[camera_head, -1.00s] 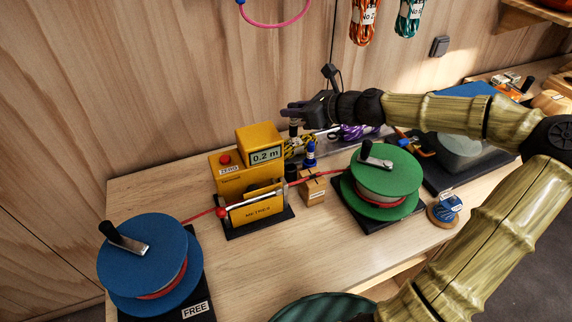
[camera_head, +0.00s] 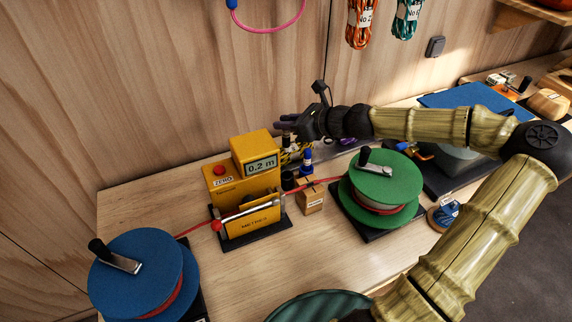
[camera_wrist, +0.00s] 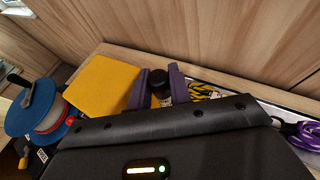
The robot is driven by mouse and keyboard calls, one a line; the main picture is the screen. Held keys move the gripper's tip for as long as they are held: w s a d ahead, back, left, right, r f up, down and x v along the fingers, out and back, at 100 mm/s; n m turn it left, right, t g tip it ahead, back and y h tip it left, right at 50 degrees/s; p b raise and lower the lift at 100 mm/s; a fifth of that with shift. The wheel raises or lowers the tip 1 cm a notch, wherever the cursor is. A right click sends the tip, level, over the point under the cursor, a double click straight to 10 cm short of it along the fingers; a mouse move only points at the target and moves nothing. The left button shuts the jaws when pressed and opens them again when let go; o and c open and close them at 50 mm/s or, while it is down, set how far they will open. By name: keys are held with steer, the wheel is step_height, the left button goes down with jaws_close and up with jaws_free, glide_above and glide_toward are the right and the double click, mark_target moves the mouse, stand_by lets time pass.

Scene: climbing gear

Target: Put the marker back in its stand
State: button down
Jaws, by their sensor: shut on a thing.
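My gripper (camera_head: 284,130) is behind and to the right of the yellow metre counter, above the back of the bench. In the wrist view its purple fingers (camera_wrist: 159,88) are shut on a dark, black-topped cylinder with a pale label, apparently the marker (camera_wrist: 158,78). In the head view the fingers partly hide the marker (camera_head: 286,138); I cannot tell whether its lower end touches anything. A blue-and-white upright object (camera_head: 306,160) stands just right of it. A short black cylinder (camera_head: 288,181), possibly the stand, is in front, beside a small labelled wooden box (camera_head: 310,202).
The yellow counter (camera_head: 235,190) stands close to my gripper. A red cord runs through it between the blue reel (camera_head: 140,265) and green reel (camera_head: 385,185). Yellow-black cord (camera_wrist: 203,91) and purple cord (camera_wrist: 302,135) lie at the back. Bare bench shows in front.

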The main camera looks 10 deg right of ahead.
mark_target(286, 150)
step_height(286, 150, down, 10)
steer(key=shift+r, duration=0.1)
steer(key=shift+w, duration=0.1)
steer(key=shift+f, duration=1.9)
steer(key=shift+f, duration=0.15)
steer(key=c, duration=1.3)
jaws_free()
steer(key=shift+a, duration=0.1)
